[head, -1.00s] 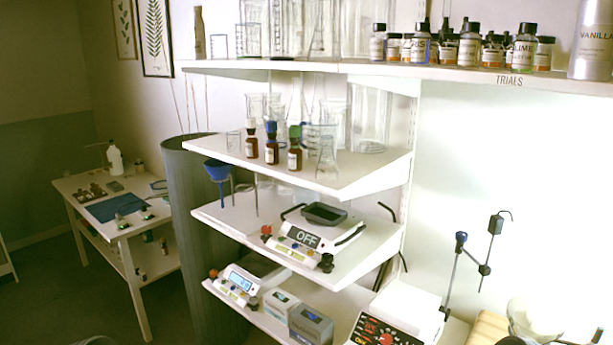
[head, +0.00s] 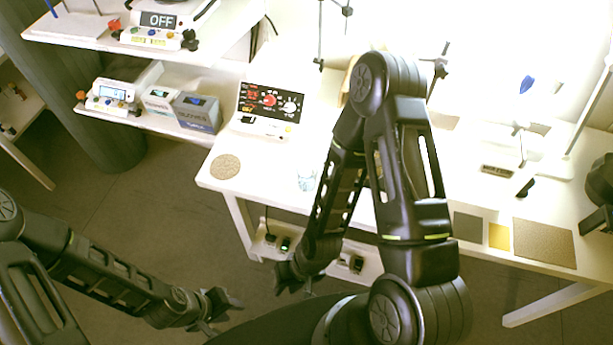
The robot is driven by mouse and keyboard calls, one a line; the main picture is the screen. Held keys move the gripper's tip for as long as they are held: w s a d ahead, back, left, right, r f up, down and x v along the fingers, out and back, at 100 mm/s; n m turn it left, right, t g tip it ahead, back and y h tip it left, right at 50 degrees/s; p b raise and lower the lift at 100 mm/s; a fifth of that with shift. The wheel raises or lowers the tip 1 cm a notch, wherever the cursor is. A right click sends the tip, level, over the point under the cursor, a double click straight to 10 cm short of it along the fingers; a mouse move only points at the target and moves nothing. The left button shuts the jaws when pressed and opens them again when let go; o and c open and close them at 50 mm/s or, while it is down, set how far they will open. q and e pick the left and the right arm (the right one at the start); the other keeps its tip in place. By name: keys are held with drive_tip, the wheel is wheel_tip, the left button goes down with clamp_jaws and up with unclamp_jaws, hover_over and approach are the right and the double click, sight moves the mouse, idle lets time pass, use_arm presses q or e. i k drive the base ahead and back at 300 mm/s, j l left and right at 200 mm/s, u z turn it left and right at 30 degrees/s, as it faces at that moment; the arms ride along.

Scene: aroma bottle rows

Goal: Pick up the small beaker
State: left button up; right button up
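My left gripper (head: 228,314) is low at the bottom left, in front of the table and well away from the beaker. Its fingers look spread, with nothing between them. My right gripper (head: 295,287) hangs below the tabletop level in the picture, in front of the table. Its fingertips look apart and empty. My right arm covers part of the tabletop right of the beaker.
A round cork mat (head: 225,167) lies at the table's left corner. Shelves with a balance (head: 110,97) and boxes (head: 197,111) are at the left. Flat pads (head: 544,243) lie at the right.

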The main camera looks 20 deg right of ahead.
sight(308, 172)
drive_tip(key=l+z, duration=0.15)
drive_tip(key=z, duration=1.2)
drive_tip(key=k+l, duration=0.15)
drive_tip(key=l, duration=0.25)
drive_tip(key=k+l, duration=0.15)
drive_tip(key=l, duration=0.2)
drive_tip(key=k+l, duration=0.2)
drive_tip(key=l, duration=0.2)
drive_tip(key=k+l, duration=0.15)
drive_tip(key=l, duration=0.25)
drive_tip(key=k+l, duration=0.15)
drive_tip(key=l, duration=0.25)
